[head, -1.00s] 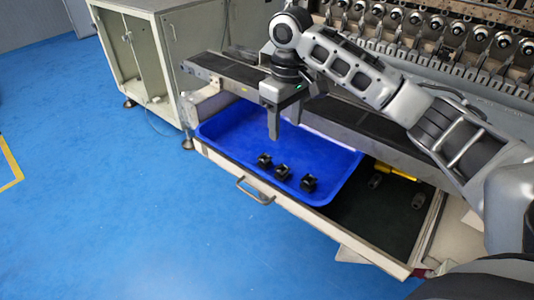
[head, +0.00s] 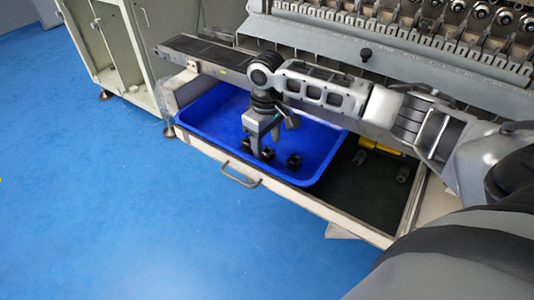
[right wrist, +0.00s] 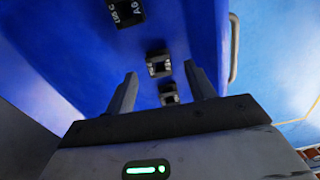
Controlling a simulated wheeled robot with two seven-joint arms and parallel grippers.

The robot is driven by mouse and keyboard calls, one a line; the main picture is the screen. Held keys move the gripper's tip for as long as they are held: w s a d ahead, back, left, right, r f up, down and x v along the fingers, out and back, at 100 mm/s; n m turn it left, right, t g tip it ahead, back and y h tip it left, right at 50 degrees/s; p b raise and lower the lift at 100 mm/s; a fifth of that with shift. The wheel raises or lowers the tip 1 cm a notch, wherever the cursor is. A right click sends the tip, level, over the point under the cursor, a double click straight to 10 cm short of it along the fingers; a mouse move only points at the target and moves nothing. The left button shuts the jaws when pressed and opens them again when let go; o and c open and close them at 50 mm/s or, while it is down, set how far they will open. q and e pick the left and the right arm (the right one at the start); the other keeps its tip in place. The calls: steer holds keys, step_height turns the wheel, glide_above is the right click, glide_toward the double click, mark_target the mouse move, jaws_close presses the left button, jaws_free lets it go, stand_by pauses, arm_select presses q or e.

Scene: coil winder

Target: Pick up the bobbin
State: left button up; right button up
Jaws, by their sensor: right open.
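Three small black bobbins lie in a row in a blue tray (head: 318,138), set in an open drawer. In the head view they are the left bobbin (head: 246,145), the middle bobbin (head: 268,154) and the right bobbin (head: 294,161). My right gripper (head: 265,146) points down over the row, at the middle bobbin, and partly hides it. In the right wrist view the right gripper (right wrist: 160,73) is open. One bobbin (right wrist: 158,64) shows between its fingertips, with others above (right wrist: 126,12) and below (right wrist: 169,94). Nothing is held. My left gripper is out of view.
The drawer, with a metal handle (head: 240,175), also holds a yellow-handled item (head: 380,146) and small grey parts right of the tray. A grey rail (head: 205,52) runs behind it. The coil winder (head: 420,45) stands at the back. Blue floor is clear at left.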

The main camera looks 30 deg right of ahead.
steer(key=shift+f, duration=1.45)
steer(key=c, duration=1)
steer(key=shift+c, duration=0.2)
steer(key=shift+r, duration=0.45)
step_height(320, 180, up, 2)
steer(key=shift+r, duration=0.2)
steer(key=s+a+r+p, duration=0.1)
steer(key=s+a+r, duration=0.6)
steer(key=s, duration=0.5)
step_height(320, 180, up, 3)
steer(key=shift+a+f, duration=0.1)
steer(key=shift+a, duration=0.2)
steer(key=shift+w, duration=0.1)
